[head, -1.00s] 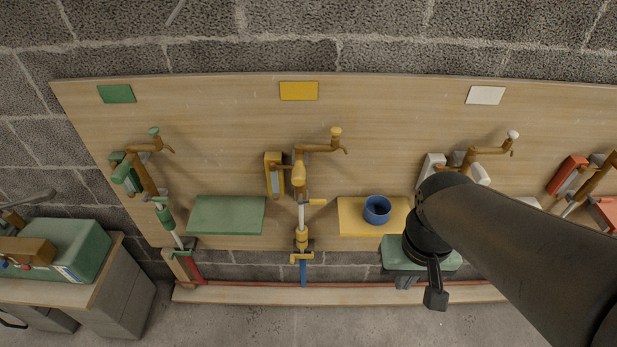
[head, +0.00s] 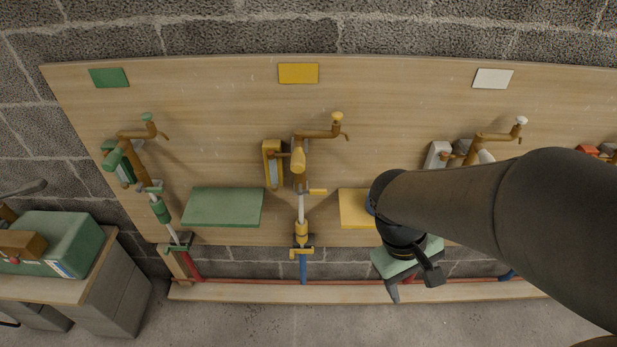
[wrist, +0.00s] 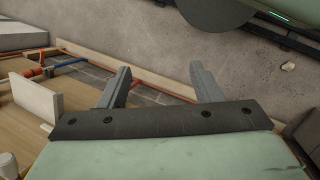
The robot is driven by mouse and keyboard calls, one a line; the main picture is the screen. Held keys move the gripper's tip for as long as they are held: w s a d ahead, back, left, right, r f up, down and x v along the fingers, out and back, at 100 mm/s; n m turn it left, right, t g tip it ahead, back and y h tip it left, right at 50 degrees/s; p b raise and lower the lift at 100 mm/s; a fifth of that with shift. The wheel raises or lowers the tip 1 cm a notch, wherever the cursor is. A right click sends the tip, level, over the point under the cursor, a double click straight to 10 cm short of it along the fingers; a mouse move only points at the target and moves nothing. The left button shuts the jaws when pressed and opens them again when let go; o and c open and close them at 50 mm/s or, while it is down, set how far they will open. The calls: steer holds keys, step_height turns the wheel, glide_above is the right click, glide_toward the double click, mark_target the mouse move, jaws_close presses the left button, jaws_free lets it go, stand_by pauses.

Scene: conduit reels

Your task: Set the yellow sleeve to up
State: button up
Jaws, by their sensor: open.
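The yellow sleeve (head: 302,230) sits around the white and blue upright pipe at the middle of the board, in the head view. A small yellow tab (head: 317,191) sticks out above it, and a yellow clamp (head: 301,252) is below it. My gripper (head: 400,291) is to the right of the sleeve and apart from it, low in front of the board, partly hidden by my arm. In the wrist view my gripper (wrist: 161,76) has its two grey fingers spread, with nothing between them. I cannot make out the yellow sleeve in the wrist view.
A green shelf (head: 223,207) is left of the pipe and a yellow shelf (head: 354,209) right of it. A green sleeve (head: 160,210) is on the left pipe. A bench (head: 90,275) stands far left.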

steer(key=w+f+n+t+h+b, duration=0.1)
steer(key=w+f+n+h+b, duration=0.45)
steer(key=f, duration=0.55)
steer(key=n+t+y+b, duration=0.6)
steer(key=n+t+b, duration=1.05)
steer(key=n, duration=0.75)
glide_toward(300, 234)
steer(key=shift+m+t, duration=0.25)
steer(key=shift+t, duration=0.6)
steer(key=w+b, duration=0.1)
steer(key=w, duration=0.2)
steer(key=w+d+f, duration=0.1)
steer(key=w, duration=0.3)
steer(key=w+d+b, duration=0.1)
steer(key=w, duration=0.3)
steer(key=shift+w+f+b, duration=0.1)
steer(key=shift+f+b, duration=0.1)
steer(key=shift+b, duration=0.1)
